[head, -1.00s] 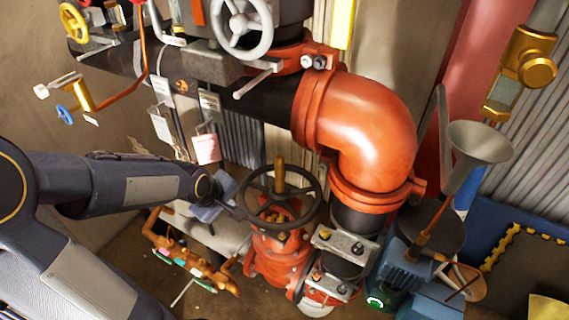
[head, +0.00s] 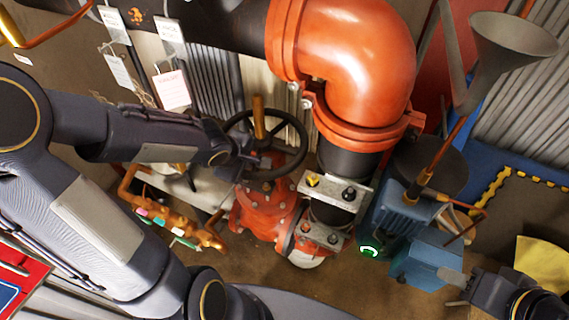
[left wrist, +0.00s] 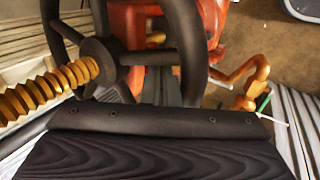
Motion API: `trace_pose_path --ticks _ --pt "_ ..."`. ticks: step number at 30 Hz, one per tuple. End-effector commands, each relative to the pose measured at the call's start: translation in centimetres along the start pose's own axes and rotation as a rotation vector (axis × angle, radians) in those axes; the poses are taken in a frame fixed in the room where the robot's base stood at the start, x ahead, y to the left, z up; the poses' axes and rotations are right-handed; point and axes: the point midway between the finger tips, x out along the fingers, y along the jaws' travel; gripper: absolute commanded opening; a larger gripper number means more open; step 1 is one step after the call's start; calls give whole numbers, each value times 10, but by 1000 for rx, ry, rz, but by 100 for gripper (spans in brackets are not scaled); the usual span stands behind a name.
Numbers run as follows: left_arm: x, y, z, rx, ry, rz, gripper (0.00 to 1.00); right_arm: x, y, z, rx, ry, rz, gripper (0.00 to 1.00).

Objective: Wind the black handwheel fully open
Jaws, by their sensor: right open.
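The black handwheel (head: 302,148) sits on top of the red valve (head: 265,212) in the head view, with a brass threaded stem (head: 258,118) rising through its hub. My left gripper (head: 243,162) is at the wheel's left rim, and its arm hides part of that rim. In the left wrist view, the wheel's rim and spokes (left wrist: 182,45) and the stem (left wrist: 45,92) are close in front of the dark gripper body. The left fingertips are hidden, so I cannot tell whether they grip the rim. My right gripper (head: 452,290) is open and empty at the lower right.
A blue pump (head: 405,215) and a grey funnel (head: 510,40) are to the right. Orange small-bore pipework (head: 170,215) lies left of the valve. Paper tags (head: 172,90) hang at upper left.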

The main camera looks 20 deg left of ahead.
Motion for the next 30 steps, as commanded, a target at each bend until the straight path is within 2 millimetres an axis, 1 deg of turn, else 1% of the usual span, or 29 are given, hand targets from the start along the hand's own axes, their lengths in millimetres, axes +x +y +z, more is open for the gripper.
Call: trace_pose_path --ticks 1,2,3,9,15,21,25,30 --pt "2 0 15 15 -12 3 0 4 2 2 0 0 0 43" --pt "3 1 21 16 -12 2 0 6 3 3 0 0 0 43" --pt "9 1 27 13 -11 8 0 18 8 8 0 1 0 43" --pt "16 11 54 10 -13 11 0 52 24 26 0 0 0 43" --pt "23 28 73 9 -15 9 0 82 37 41 0 0 0 43" --pt "27 44 81 6 -15 5 0 95 44 48 0 0 0 43" --pt "27 49 82 6 -14 5 0 96 44 48 0 0 0 43" --pt "26 50 82 6 -13 5 0 96 44 48 0 1 0 43"
